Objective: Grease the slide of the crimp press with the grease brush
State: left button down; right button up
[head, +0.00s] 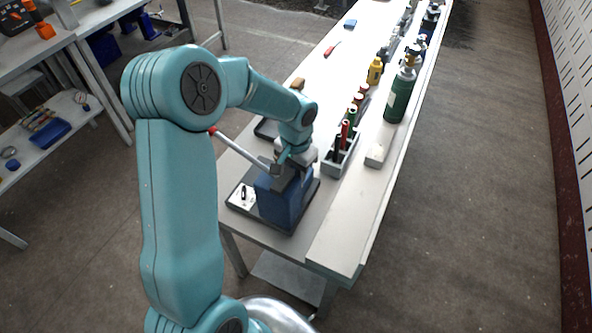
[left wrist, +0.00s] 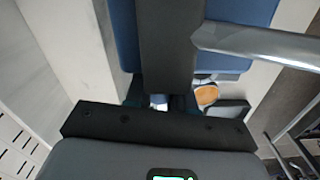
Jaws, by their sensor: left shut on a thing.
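The crimp press (head: 283,203) is a blue machine on a dark base at the near end of the long table. Its pale lever (head: 240,148) with a red tip slants up to the left. In the left wrist view, the blue body (left wrist: 235,64) and grey metal lever (left wrist: 255,42) are close, with a dark upright bar in front. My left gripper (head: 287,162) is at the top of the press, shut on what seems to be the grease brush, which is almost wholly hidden. The slide is not clearly visible, and contact cannot be told. My right gripper is out of view.
A grey holder (head: 341,157) with red, green and black handles stands just right of the press. A pale block (head: 377,155), a green cylinder (head: 400,95) and a yellow bottle (head: 375,70) stand farther along. The table's far left part is mostly clear.

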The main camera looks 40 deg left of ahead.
pick_arm(q)
jog(key=shift+f+b, duration=0.65)
jog(key=shift+f, duration=0.05)
dwell(0.7)
jog(key=shift+w, duration=0.1)
jog(key=shift+w+a+r, duration=0.1)
jog(key=shift+w+a, duration=0.15)
jog(key=shift+w, duration=0.6)
jog(key=shift+p, duration=0.3)
jog(key=shift+w+a, duration=0.25)
jog(key=shift+w, duration=0.55)
jog(key=shift+w, duration=0.1)
jog(key=shift+w+a, duration=0.25)
jog(key=shift+w, duration=0.45)
jog(key=shift+w+p, duration=0.1)
jog(key=shift+p, duration=0.2)
